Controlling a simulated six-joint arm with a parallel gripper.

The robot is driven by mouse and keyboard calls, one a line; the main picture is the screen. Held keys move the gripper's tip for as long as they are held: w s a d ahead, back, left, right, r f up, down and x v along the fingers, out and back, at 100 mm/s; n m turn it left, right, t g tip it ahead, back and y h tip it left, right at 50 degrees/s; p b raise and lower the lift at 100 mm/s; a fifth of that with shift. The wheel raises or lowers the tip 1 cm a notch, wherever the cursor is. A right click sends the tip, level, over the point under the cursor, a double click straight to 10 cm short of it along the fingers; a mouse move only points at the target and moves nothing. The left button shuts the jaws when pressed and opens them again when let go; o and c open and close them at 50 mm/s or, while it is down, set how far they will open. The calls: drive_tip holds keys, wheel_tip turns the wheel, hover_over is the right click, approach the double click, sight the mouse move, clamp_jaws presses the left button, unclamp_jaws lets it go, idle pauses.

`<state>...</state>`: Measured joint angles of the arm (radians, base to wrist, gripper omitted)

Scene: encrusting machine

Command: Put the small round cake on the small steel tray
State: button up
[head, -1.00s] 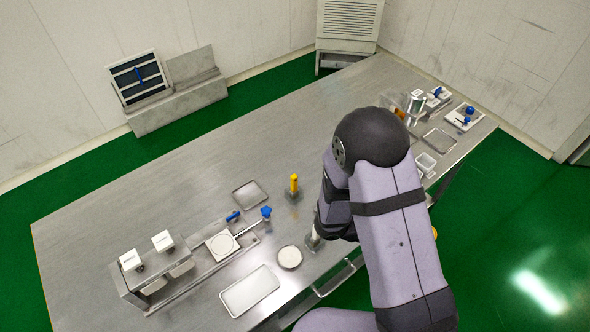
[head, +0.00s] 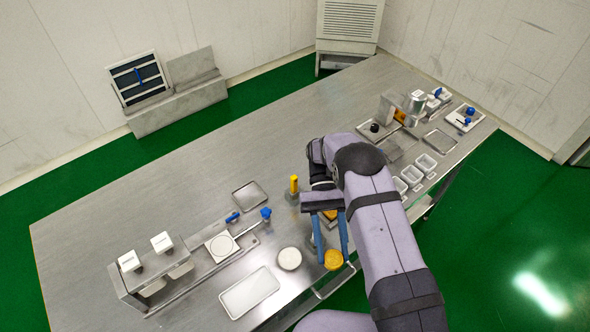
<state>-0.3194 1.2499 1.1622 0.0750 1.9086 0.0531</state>
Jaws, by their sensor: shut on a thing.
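The small round cake (head: 333,260) is a yellow-orange disc at the tips of my gripper's blue fingers, near the table's front edge. My gripper (head: 333,251) points down and is shut on it. The cake looks held above the surface, but its height is hard to tell. A small, square, shallow steel tray (head: 249,193) lies empty on the table, to the left of and behind my gripper. A larger rectangular steel tray (head: 234,303) lies empty near the front edge, left of the cake.
A pale round disc (head: 289,258) lies between the cake and the larger tray. A yellow-topped upright object (head: 294,185) stands behind my gripper. A steel fixture with white boxes (head: 130,261) is at left. White containers (head: 425,163) stand at right. The table's back left is clear.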

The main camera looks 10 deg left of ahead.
drive_tip(key=w+a+m+t+y+b, duration=1.2)
drive_tip(key=w+a+m+y+b, duration=0.5)
drive_tip(key=w+a+m+b, duration=0.4)
drive_tip(key=w+d+f+m+t+h, duration=0.1)
drive_tip(key=w+d+m+t+h, duration=0.2)
drive_tip(key=w+d+m+t, duration=0.75)
drive_tip(key=shift+w+d+f+n+g+p, duration=0.25)
drive_tip(key=shift+d+f+n, duration=0.3)
drive_tip(key=shift+f, duration=1.1)
drive_tip(key=shift+w+d+f+n+g+p, duration=0.25)
drive_tip(key=shift+f+n, duration=0.5)
drive_tip(key=shift+f, duration=0.95)
drive_tip(key=shift+w+d+f+n+g+p, duration=0.25)
drive_tip(key=shift+d+f+n, duration=0.35)
drive_tip(key=shift+f, duration=1.05)
drive_tip(key=shift+a+f, duration=0.1)
drive_tip(key=shift+f, duration=0.05)
drive_tip(key=o, duration=0.7)
drive_tip(key=shift+b, duration=0.3)
drive_tip(key=shift+o, duration=0.3)
